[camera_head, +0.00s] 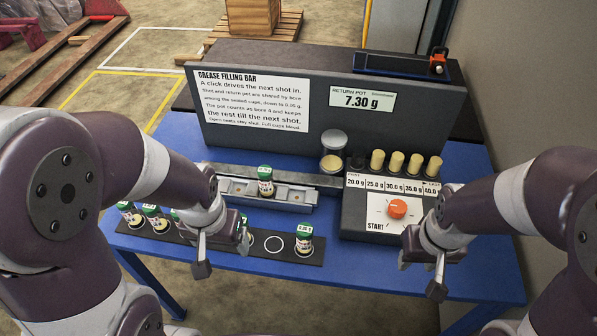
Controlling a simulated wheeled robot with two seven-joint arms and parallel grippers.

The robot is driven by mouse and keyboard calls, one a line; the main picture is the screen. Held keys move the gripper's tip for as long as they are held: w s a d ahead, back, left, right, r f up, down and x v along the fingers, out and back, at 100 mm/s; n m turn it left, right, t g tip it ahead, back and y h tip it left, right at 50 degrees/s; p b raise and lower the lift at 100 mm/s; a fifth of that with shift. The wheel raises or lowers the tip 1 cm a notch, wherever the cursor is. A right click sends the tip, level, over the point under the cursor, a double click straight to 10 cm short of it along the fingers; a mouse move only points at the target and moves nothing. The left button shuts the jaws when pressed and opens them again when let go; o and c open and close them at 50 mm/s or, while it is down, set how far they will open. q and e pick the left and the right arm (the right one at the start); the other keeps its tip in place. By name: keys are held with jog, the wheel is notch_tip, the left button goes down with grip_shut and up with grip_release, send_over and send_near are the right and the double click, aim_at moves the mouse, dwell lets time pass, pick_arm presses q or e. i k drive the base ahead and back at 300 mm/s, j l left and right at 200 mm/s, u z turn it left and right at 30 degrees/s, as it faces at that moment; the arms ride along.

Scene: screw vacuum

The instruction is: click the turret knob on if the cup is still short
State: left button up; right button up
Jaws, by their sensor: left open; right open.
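The orange turret knob (397,208) sits on a white dial plate marked START, on the dark box at the right of the bench. A small cup with a green top (265,181) stands upright on the metal rail; its fill level cannot be told. The return pot display (362,98) reads 7.30 g. My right gripper (422,277) is open and empty, in front of and to the right of the knob, apart from it. My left gripper (222,257) is open over the black strip, partly hiding cups there; I see nothing held in it.
The black strip (262,255) holds several green-topped cups, one at its right end (304,240), beside an empty ring. Yellow plugs (396,164) stand behind labels from 20.0 to 40.0 g. A dark panel with an instruction sign (253,100) rises behind. Blue bench (350,262) is bare in front.

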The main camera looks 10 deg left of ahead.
aim_at(397, 208)
jog(key=k+j, duration=0.35)
jog(key=j, duration=0.15)
jog(key=k+j+z, duration=0.1)
jog(key=k+j, duration=0.2)
jog(key=j, duration=0.2)
